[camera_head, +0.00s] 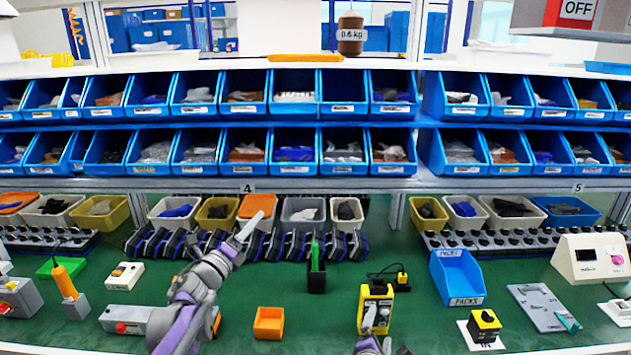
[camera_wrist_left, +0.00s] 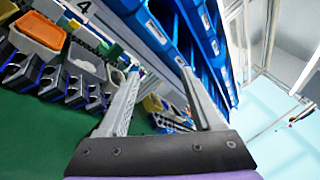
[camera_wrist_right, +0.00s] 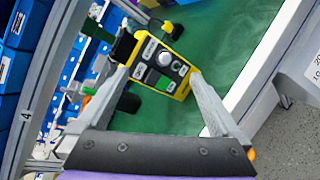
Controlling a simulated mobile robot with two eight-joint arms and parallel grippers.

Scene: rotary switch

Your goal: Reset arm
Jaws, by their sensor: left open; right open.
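A yellow and black switch box (camera_head: 376,290) stands on the green work surface, right of the middle. In the right wrist view the box (camera_wrist_right: 158,66) shows a round knob, labels and a green patch. My right gripper (camera_head: 377,328) is at the bottom of the head view, in front of the box. In its wrist view the fingers (camera_wrist_right: 157,78) are apart and the box lies between and beyond their tips; contact cannot be told. My left gripper (camera_head: 255,222) is raised over the work surface. Its fingers (camera_wrist_left: 160,74) are apart with nothing held between them.
Blue bins (camera_head: 293,150) fill the shelves behind. A black holder with a green item (camera_head: 316,265) and an orange bin (camera_head: 269,323) stand left of the box. A blue tray (camera_head: 457,275) and another yellow-black box (camera_head: 485,322) stand right. Green surface is bare between them.

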